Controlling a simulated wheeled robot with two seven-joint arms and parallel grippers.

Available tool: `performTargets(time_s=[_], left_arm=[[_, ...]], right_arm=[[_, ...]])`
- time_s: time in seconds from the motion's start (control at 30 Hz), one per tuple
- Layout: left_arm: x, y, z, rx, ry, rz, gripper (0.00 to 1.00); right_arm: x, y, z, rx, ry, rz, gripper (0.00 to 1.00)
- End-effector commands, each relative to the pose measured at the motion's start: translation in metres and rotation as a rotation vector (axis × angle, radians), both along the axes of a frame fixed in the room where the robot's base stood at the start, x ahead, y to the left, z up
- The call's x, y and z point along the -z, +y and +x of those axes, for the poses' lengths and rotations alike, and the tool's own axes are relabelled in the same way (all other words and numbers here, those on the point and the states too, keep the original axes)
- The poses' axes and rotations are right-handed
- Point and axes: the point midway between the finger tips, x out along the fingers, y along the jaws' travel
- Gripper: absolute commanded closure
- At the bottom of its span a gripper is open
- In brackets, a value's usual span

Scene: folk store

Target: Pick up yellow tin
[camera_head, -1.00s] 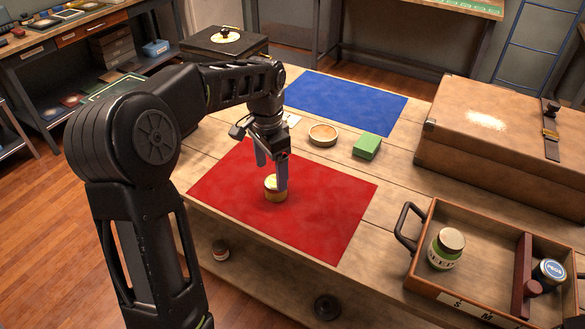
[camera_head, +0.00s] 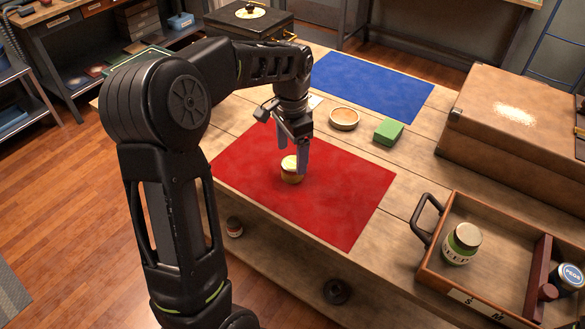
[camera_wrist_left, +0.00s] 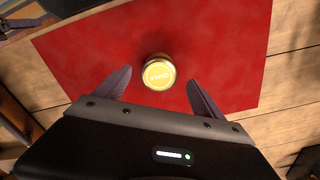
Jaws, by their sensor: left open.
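The yellow tin (camera_head: 291,171) stands upright on the red mat (camera_head: 345,205) in the head view. In the left wrist view the tin (camera_wrist_left: 159,72) shows its round yellow lid, with lettering too small to read. My left gripper (camera_head: 292,160) points down at the tin, its fingers open. In the wrist view the left gripper's fingertips (camera_wrist_left: 158,85) are spread wide on either side, with the tin just beyond and between them, not gripped. In the head view one finger partly covers the tin. My right gripper is not in view.
A blue mat (camera_head: 375,85), a round wooden dish (camera_head: 344,120) and a green block (camera_head: 389,132) lie behind the red mat. A large tan case (camera_head: 520,125) and a wooden tray (camera_head: 497,243) with jars stand to the right. The red mat around the tin is clear.

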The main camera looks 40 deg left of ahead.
Motion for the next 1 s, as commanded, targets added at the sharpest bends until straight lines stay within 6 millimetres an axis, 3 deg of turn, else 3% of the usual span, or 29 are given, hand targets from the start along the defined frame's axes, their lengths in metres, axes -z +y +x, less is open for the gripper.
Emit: performTargets(time_s=[0.17, 0.53, 1.0], left_arm=[[0.005, 0.0, 0.0, 0.0, 0.001, 0.0, 0.21], [0.051, -0.001, -0.002, 0.001, 0.001, 0.0, 0.21], [0.052, -0.001, -0.002, 0.0, 0.0, 0.0, 0.21]], right_arm=[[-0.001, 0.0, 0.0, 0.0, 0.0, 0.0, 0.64], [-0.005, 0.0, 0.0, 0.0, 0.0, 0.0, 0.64], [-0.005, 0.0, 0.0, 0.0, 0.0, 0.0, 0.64]])
